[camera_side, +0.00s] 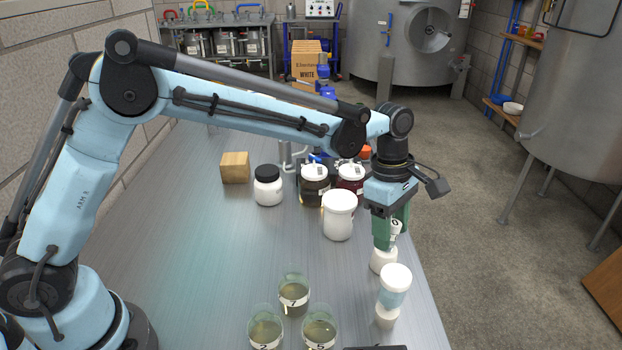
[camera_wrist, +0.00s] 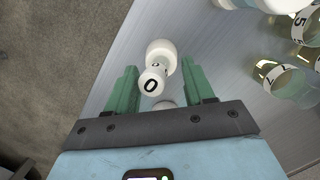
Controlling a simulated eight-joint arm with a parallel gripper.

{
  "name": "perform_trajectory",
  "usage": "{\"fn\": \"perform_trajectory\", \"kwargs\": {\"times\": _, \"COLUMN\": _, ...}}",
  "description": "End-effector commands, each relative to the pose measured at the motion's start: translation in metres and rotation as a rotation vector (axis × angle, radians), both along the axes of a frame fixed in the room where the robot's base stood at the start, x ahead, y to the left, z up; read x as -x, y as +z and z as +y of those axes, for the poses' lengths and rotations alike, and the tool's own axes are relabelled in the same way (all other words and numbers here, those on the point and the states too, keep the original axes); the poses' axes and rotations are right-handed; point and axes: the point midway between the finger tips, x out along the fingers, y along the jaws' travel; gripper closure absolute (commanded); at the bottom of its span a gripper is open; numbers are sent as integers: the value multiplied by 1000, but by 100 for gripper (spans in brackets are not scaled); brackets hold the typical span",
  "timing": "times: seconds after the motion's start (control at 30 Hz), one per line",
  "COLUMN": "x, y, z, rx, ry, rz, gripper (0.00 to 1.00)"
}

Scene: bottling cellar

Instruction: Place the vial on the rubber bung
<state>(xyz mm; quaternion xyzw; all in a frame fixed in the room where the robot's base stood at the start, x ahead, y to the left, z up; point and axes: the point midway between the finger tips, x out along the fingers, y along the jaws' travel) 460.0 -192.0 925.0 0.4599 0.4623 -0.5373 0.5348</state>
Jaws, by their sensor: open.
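My gripper (camera_side: 390,225) points down over the right side of the metal table; its green fingers also show apart in the wrist view (camera_wrist: 158,88). Between them is a small white piece marked "0", which I take for the vial (camera_side: 395,228); it also shows in the wrist view (camera_wrist: 153,84). A white rounded piece, likely the rubber bung (camera_side: 383,261), shows just below it. The fingers partly hide both, so I cannot tell whether they touch. In the wrist view a white round shape (camera_wrist: 162,50) is just beyond the "0"; I cannot tell which piece it is.
A white-lidded container with a pale blue band (camera_side: 394,287) stands close in front of my gripper. Numbered glasses (camera_side: 293,293) stand at the front. A white tub (camera_side: 338,216), jars (camera_side: 314,184) and a wooden block (camera_side: 235,168) are behind. The table's left-middle is clear.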

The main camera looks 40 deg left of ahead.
Motion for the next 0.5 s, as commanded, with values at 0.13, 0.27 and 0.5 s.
{"fn": "perform_trajectory", "kwargs": {"times": 0.13, "x": 0, "y": 29, "z": 5, "rx": 0, "ry": 2, "rz": 0, "gripper": 47}}
{"fn": "perform_trajectory", "kwargs": {"times": 0.27, "x": 0, "y": 55, "z": 9, "rx": 0, "ry": 1, "rz": 0, "gripper": 47}}
{"fn": "perform_trajectory", "kwargs": {"times": 0.5, "x": 0, "y": 92, "z": 14, "rx": 0, "ry": 0, "rz": 0, "gripper": 47}}
